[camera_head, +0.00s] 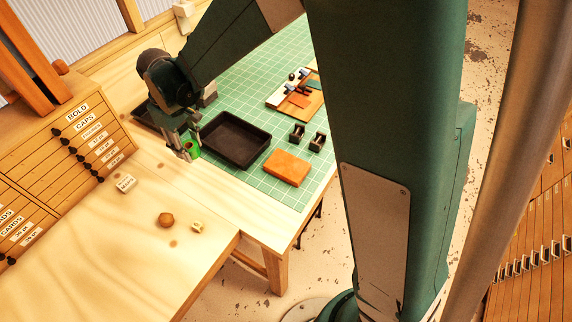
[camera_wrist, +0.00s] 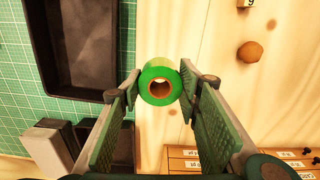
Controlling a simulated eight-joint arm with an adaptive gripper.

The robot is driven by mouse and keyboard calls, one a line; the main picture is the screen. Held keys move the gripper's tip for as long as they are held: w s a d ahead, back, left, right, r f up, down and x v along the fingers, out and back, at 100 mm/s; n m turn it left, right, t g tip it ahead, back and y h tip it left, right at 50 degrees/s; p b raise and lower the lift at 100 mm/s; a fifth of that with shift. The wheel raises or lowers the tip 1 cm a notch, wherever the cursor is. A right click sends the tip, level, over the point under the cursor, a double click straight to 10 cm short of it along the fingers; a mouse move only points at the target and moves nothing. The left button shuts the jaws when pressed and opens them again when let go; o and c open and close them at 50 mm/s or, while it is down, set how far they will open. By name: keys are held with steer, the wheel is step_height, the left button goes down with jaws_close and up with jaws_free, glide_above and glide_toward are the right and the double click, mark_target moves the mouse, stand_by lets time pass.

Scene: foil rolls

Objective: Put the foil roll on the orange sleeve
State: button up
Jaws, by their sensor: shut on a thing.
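The foil roll is a short green roll with a brown core (camera_wrist: 160,95). In the head view the green roll (camera_head: 194,152) shows at my gripper's fingertips, left of the black tray. My gripper (camera_head: 184,148) points down and is shut on the roll. In the wrist view my gripper's fingers (camera_wrist: 160,76) stand on either side of it. I cannot tell whether the roll touches the table. The orange sleeve (camera_head: 286,168) lies flat near the front edge of the green mat, right of the gripper and beyond the tray. Its top is bare. It is not in the wrist view.
A black tray (camera_head: 206,124) stands between gripper and sleeve; it also shows in the wrist view (camera_wrist: 52,88). Two small dark blocks (camera_head: 297,133) stand behind the sleeve. A wooden board with small tools (camera_head: 303,107) lies farther back. A brown ball (camera_head: 166,220) lies on the front table.

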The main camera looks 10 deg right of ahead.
steer(key=d+r+m, duration=0.1)
steer(key=d+m, duration=0.4)
steer(key=d, duration=1.1)
steer(key=m, duration=0.5)
glide_above(287, 165)
steer(key=shift+d+r, duration=0.1)
steer(key=shift+r, duration=0.1)
steer(key=shift+w+f, duration=0.1)
steer(key=shift+f, duration=0.05)
steer(key=shift+f, duration=2.8)
steer(key=shift+f, duration=0.1)
steer(key=shift+f, duration=2)
steer(key=shift+f, duration=0.15)
